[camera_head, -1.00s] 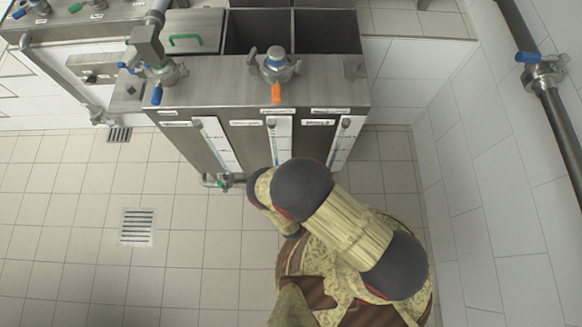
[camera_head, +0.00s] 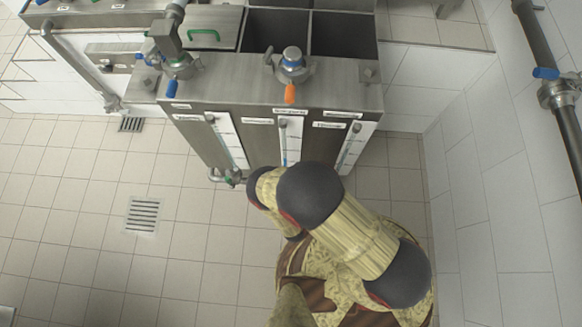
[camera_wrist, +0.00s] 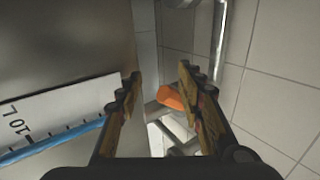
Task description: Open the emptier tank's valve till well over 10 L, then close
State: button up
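The steel tank block (camera_head: 245,92) stands at the top centre of the head view, with three gauge strips on its front. The middle gauge (camera_head: 283,150) shows some blue in its tube. A valve with an orange handle (camera_head: 290,93) sits on top. In the wrist view, my gripper (camera_wrist: 158,84) is open and empty. An orange handle (camera_wrist: 169,98) shows beyond and between its fingers, apparently untouched, beside metal pipes. A gauge strip (camera_wrist: 62,112) marked 10 L, with a blue tube, is at the left. My arm hides my gripper in the head view.
A blue-handled valve (camera_head: 172,86) is on the tank's left top. A small pipe fitting (camera_head: 232,177) sticks out low at the front left. A wall pipe with a valve (camera_head: 556,92) runs along the right. The tiled floor left of my arm is clear, with a drain grate (camera_head: 143,215).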

jog(key=s+a+r+p, duration=0.1)
jog(key=s+a+r, duration=0.1)
jog(key=s, duration=0.4)
jog(key=shift+s+a+r+p, duration=0.2)
jog(key=shift+a+r+p, duration=0.2)
jog(key=shift+a, duration=0.15)
dwell(0.4)
